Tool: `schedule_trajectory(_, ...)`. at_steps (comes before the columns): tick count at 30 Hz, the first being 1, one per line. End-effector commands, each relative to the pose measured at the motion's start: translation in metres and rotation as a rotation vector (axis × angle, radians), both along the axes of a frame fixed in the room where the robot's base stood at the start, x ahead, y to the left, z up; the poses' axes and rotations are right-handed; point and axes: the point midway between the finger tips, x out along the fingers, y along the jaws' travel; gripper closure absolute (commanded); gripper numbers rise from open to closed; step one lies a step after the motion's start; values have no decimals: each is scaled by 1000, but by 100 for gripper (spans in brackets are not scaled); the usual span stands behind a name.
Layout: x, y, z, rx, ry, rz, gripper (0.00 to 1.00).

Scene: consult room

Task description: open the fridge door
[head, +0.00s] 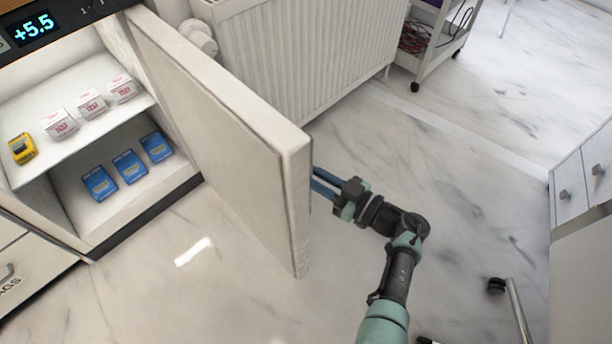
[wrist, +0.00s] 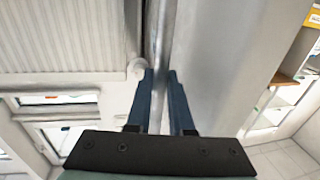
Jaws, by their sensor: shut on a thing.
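The fridge door (head: 222,130) stands wide open, swung out toward me from the fridge (head: 85,105) at the left of the head view. Its inside face is toward the left and the shelves are exposed. My gripper (head: 318,183) is at the outer side of the door near its free edge. In the wrist view the blue fingers of my gripper (wrist: 160,75) are shut on the metal door handle (wrist: 161,35), a bar running along the door. The handle is hidden behind the door in the head view.
White test boxes (head: 91,103) and a yellow box (head: 22,148) sit on the upper shelf, blue boxes (head: 129,166) below. A radiator (head: 290,50) stands behind the door. A trolley (head: 436,40) is at the back, drawers (head: 583,180) at the right.

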Motion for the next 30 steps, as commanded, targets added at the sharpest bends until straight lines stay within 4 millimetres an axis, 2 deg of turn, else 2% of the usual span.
schedule_trajectory(9, 1, 5, 2, -3, -2, 12, 100)
schedule_trajectory(10, 1, 5, 2, -3, -2, 12, 75)
schedule_trajectory(12, 1, 5, 1, -3, -2, 11, 68)
schedule_trajectory(23, 0, 1, 1, -1, 0, 4, 68)
schedule_trajectory(26, -4, -5, 1, -1, 0, 1, 68)
schedule_trajectory(30, -19, -25, 2, 0, 1, -1, 68)
